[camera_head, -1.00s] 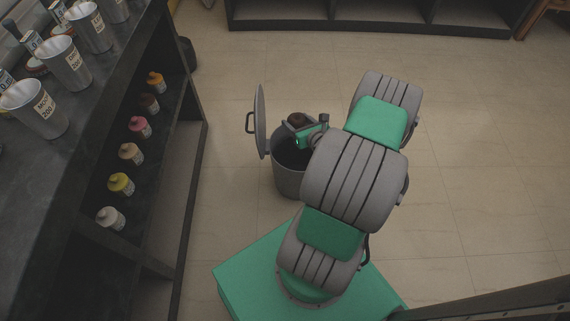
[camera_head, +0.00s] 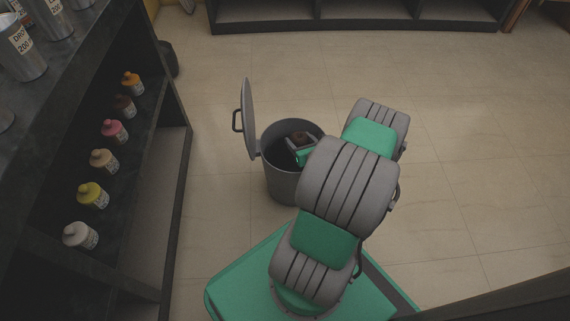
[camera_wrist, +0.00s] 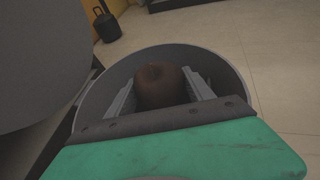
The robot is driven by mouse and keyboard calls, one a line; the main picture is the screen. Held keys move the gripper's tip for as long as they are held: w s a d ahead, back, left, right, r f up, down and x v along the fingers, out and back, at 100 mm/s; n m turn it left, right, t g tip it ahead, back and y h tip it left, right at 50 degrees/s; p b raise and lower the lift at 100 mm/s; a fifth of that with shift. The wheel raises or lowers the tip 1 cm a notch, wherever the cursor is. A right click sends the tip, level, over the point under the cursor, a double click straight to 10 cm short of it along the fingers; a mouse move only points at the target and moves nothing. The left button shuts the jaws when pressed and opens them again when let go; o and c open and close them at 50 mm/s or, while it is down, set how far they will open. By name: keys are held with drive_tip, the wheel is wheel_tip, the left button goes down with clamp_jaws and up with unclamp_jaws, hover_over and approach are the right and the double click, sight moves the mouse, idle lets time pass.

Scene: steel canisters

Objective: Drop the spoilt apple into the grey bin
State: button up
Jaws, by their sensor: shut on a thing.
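The brown spoilt apple (camera_wrist: 161,86) is between the two fingers of my gripper (camera_wrist: 160,92) in the wrist view. My gripper is shut on it. The grey bin (camera_head: 283,186) stands open on the floor, with its round lid (camera_head: 248,118) upright at the left side of the rim. In the head view the apple (camera_head: 301,138) shows at the bin's mouth, within the outline of the rim. The bin's rim (camera_wrist: 236,80) surrounds the apple and fingers in the wrist view. My arm hides part of the bin's right side, and the bin's floor is not clearly visible.
A dark shelf unit (camera_head: 160,215) at the left holds several small bottles (camera_head: 104,160). Low dark shelving (camera_head: 360,14) runs along the back. The floor at the right is clear.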

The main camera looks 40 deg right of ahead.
drive_tip(key=shift+r, duration=0.1)
drive_tip(key=o, duration=1.6)
drive_tip(key=shift+s, duration=0.1)
drive_tip(key=p+v, duration=0.3)
drive_tip(key=v, duration=0.4)
drive_tip(key=shift+s+r, duration=0.1)
drive_tip(key=shift+s+a, duration=0.15)
drive_tip(key=shift+s, duration=0.1)
